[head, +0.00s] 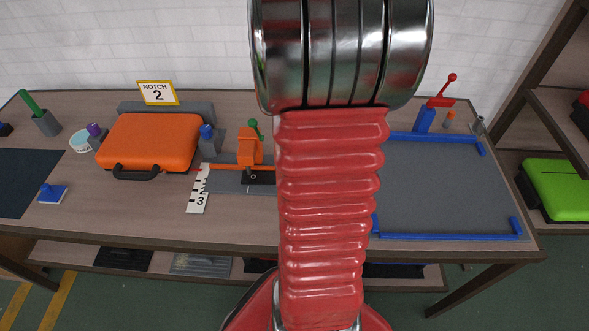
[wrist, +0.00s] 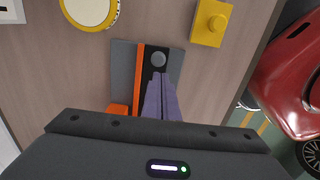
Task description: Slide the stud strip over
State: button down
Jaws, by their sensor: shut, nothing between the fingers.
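The stud strip is a black strip with a round grey stud (wrist: 158,59), lying on a grey plate (wrist: 122,62) beside an orange bar (wrist: 139,70) in the wrist view. In the head view the black strip (head: 262,178) shows at the foot of an orange upright (head: 250,147), partly cut off by my arm. My gripper (wrist: 159,76) is shut, with nothing between its purple fingers. The fingertips appear just short of the stud and over the strip; I cannot tell if they touch it. The fingers hide the strip's near part. My arm hides the gripper in the head view.
A yellow block with a knob (wrist: 211,22) and a round yellow-rimmed thing (wrist: 90,8) flank the plate. A blue-edged grey mat (head: 450,185) lies right, mostly clear.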

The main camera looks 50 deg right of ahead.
notch_tip(320, 180, up, 6)
jog(key=shift+f, duration=0.15)
jog(key=shift+a, duration=0.1)
jog(key=w+a+r+m+t, duration=0.1)
jog(key=w+a+r, duration=0.15)
jog(key=a, duration=0.25)
jog(key=w+a+r+m+t+h, duration=0.1)
jog(key=a+r, duration=0.2)
jog(key=a, duration=0.2)
jog(key=w+a+r+m, duration=0.1)
jog(key=a+r, duration=0.2)
jog(key=a, duration=0.3)
jog(key=s+a+r+m+t, duration=0.1)
jog(key=a+r+m, duration=0.1)
jog(key=a, duration=0.5)
jog(key=s+a+r+m+t+y, duration=0.1)
jog(key=s+a+r+m+t, duration=0.1)
jog(key=a, duration=0.5)
jog(key=shift+s+a+t, duration=0.2)
jog(key=shift+t, duration=0.1)
jog(key=shift+a, duration=0.1)
